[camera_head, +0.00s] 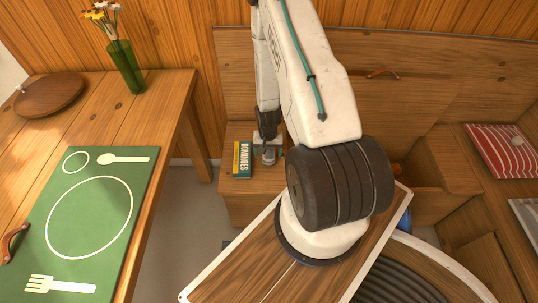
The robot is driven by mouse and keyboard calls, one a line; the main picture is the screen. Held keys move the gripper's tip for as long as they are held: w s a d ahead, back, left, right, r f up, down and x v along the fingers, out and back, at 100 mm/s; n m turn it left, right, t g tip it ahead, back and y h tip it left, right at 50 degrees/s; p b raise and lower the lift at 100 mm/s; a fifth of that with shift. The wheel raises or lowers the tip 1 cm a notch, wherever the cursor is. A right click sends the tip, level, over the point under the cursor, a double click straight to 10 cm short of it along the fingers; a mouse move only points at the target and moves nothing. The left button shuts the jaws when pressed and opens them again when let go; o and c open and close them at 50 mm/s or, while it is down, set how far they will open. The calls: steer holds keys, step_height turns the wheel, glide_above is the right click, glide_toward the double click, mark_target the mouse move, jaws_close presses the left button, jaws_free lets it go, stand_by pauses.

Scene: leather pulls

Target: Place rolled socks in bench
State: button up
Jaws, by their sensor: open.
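The wooden bench (247,205) runs along the back wall, with a panel bearing a leather pull (382,72) upright behind it. My arm hides much of its middle, so I cannot tell how much of it is open. My gripper (268,153) points down over the bench's left end, beside a dominoes box (242,160). It is open; a small greyish shape shows at its fingers, too small to identify. I cannot make out rolled socks for certain. A small pale round thing (517,141) lies on a red striped cloth (498,150) at right.
A wooden table (165,95) at left holds a green placemat (115,165), a round wooden board (50,94) and a green vase (126,66) of flowers. Grey floor (185,225) shows between table and bench.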

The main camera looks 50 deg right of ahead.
mark_target(269, 156)
step_height(269, 156, down, 5)
steer(key=shift+s+d+f, duration=0.1)
steer(key=shift+d, duration=0.05)
steer(key=c, duration=1.1)
steer(key=shift+c, duration=0.2)
